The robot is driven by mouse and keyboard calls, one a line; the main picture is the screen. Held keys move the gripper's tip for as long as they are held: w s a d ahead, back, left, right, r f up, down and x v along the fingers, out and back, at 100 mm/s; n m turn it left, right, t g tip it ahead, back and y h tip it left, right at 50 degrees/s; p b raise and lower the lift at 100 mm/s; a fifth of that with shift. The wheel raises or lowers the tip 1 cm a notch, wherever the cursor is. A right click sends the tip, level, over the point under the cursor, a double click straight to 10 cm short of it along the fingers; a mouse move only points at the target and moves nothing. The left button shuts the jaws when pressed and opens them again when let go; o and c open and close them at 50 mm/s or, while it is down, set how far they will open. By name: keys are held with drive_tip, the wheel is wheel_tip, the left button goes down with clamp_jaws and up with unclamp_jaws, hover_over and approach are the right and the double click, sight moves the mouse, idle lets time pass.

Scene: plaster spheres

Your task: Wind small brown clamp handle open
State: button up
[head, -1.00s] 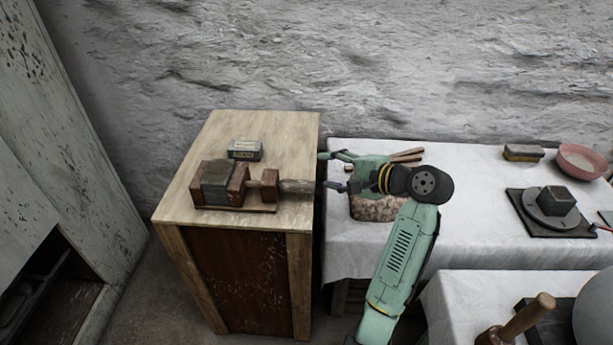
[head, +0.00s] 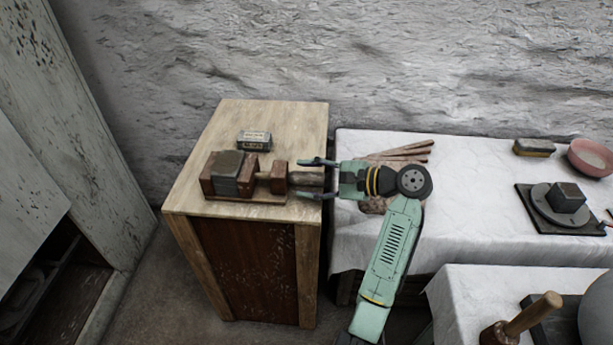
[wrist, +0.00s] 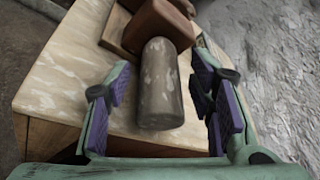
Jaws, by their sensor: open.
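The small clamp (head: 222,177) sits on the wooden cabinet top, with reddish-brown blocks gripping a grey block (head: 234,170). Its brown, worn cylindrical handle (head: 306,180) points right, towards my gripper. My gripper (head: 319,178) is open, with one finger on each side of the handle's end. In the wrist view the handle (wrist: 160,85) lies between the purple-padded fingers of my gripper (wrist: 163,100), with a gap visible on both sides. The reddish-brown end block (wrist: 160,22) is beyond the handle.
A small labelled box (head: 254,140) stands on the cabinet (head: 285,117) behind the clamp. To the right, a white-clothed table (head: 460,190) holds wooden sticks (head: 405,152), a sponge block (head: 534,147), a pink bowl (head: 592,157) and a turntable (head: 556,205).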

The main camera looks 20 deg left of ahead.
drive_tip(key=shift+a+f, duration=0.15)
drive_tip(key=shift+a, duration=0.3)
clamp_jaws()
idle(0.4)
drive_tip(key=n+t+y+b, duration=0.1)
drive_tip(key=n, duration=0.1)
drive_tip(key=shift+f+n, duration=0.1)
drive_tip(key=shift+n, duration=0.2)
drive_tip(key=shift+n+t+y+b, duration=0.5)
drive_tip(key=shift+n+b, duration=0.5)
drive_tip(key=shift+n, duration=0.1)
drive_tip(key=n+y+b, duration=0.1)
drive_tip(key=n+b, duration=0.2)
drive_tip(key=b, duration=0.1)
drive_tip(key=shift+f+n+y+b, duration=0.1)
drive_tip(key=shift+n+y+b, duration=0.2)
drive_tip(key=shift+r+n+y+b, duration=0.25)
drive_tip(key=shift+n+y+b, duration=0.15)
drive_tip(key=shift+n+b, duration=0.7)
